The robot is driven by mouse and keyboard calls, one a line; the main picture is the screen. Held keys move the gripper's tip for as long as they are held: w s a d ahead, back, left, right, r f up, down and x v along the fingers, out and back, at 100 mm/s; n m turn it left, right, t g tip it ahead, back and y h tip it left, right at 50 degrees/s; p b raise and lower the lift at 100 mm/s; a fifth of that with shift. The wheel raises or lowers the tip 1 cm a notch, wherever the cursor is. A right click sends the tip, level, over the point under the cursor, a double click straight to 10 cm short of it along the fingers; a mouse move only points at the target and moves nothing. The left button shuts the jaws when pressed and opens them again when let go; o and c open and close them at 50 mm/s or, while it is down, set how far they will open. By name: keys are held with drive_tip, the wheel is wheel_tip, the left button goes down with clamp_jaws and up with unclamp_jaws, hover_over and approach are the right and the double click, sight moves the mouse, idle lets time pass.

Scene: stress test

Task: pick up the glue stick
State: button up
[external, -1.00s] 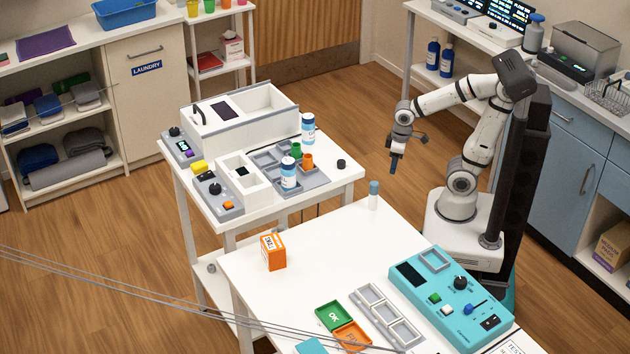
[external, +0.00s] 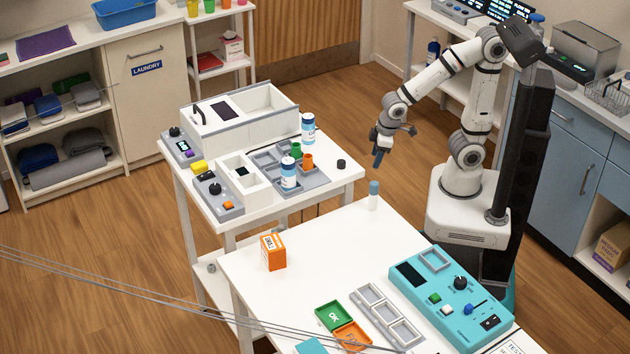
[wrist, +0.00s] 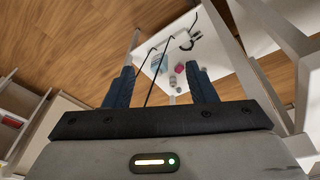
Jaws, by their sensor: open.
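The glue stick (external: 374,195), a small upright white tube with a blue-grey cap, stands at the far corner of the white front table (external: 300,225) in the external view. My gripper (external: 379,158) hangs in the air above it in that picture, apart from it and pointing down. In the wrist view my gripper (wrist: 160,75) shows two dark blue fingers spread wide with nothing held between them. I cannot make out the glue stick for sure in the wrist view.
The front table holds an orange box (external: 273,252), a teal control panel (external: 450,300), a grey tray (external: 372,300) and green and orange bins. A side table to the left carries bottles (external: 308,128) and a white bin. Thin cables cross the lower left.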

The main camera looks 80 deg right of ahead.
drive_tip(key=a+r+n+p, duration=0.2)
drive_tip(key=a+r+p, duration=0.3)
drive_tip(key=a+r, duration=0.15)
wheel_tip(320, 180, up, 4)
drive_tip(key=f+n+y+p, duration=0.1)
drive_tip(key=n+y+p, duration=0.2)
drive_tip(key=p, duration=0.6)
hover_over(372, 193)
drive_tip(key=s+d, duration=0.2)
drive_tip(key=d, duration=0.1)
drive_tip(key=shift+t, duration=0.4)
drive_tip(key=b+x, duration=0.1)
drive_tip(key=x, duration=0.2)
drive_tip(key=b+x, duration=0.1)
drive_tip(key=x, duration=0.3)
drive_tip(key=shift+w+a, duration=0.15)
drive_tip(key=shift+a, duration=0.1)
drive_tip(key=c, duration=1.1)
